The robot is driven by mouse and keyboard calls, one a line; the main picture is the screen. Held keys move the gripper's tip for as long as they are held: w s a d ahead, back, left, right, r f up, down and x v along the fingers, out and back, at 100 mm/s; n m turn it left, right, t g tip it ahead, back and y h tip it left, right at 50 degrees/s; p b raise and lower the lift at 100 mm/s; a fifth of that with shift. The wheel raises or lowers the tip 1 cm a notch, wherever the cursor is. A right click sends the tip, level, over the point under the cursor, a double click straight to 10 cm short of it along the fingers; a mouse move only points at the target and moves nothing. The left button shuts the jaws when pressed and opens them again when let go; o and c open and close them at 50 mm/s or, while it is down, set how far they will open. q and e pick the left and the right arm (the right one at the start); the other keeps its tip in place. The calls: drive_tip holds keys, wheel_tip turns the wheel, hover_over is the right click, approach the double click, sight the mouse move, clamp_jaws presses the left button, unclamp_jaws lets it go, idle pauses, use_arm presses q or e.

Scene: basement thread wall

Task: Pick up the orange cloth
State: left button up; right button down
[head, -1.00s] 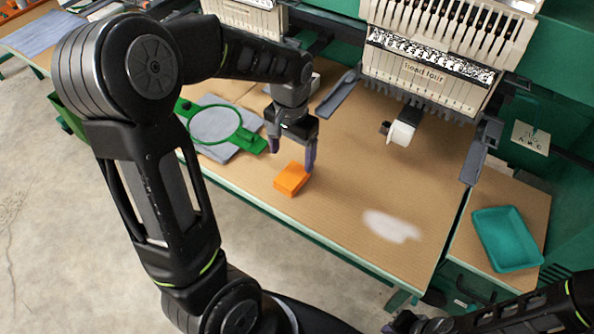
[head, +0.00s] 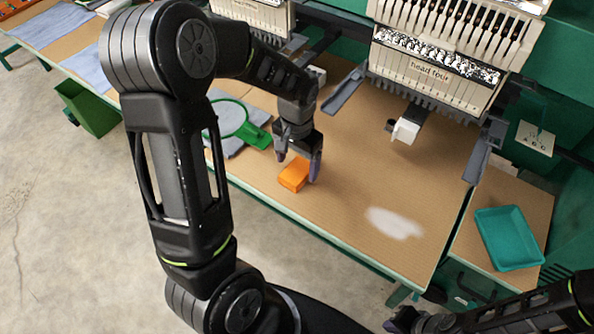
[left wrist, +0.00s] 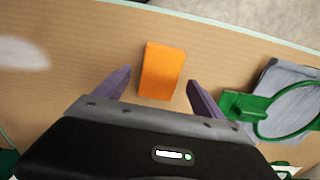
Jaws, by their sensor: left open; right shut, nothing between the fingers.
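The orange cloth (head: 294,175) is a small folded block lying on the brown table near its front edge. In the left wrist view the cloth (left wrist: 162,71) lies ahead of the fingertips, between their lines. My left gripper (head: 298,168) is open and points down at the cloth; its fingers (left wrist: 158,82) stand on either side of it with gaps visible. I cannot tell the exact height of the fingertips above the table. My right gripper (head: 405,322) is at the bottom edge of the head view, shut and empty, far from the cloth.
A green hoop (head: 247,128) with grey fabric lies left of the cloth; it also shows in the left wrist view (left wrist: 243,104). Embroidery machine heads (head: 440,60) stand behind. A teal tray (head: 509,238) sits on the right side table. A whitish patch (head: 394,223) marks the otherwise clear table.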

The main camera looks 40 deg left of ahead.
sight(297, 170)
use_arm(q)
drive_tip(key=shift+f, duration=1.35)
drive_tip(key=shift+c, duration=0.2)
drive_tip(key=c, duration=1.4)
wheel_tip(297, 170, up, 10)
drive_tip(key=b, duration=0.1)
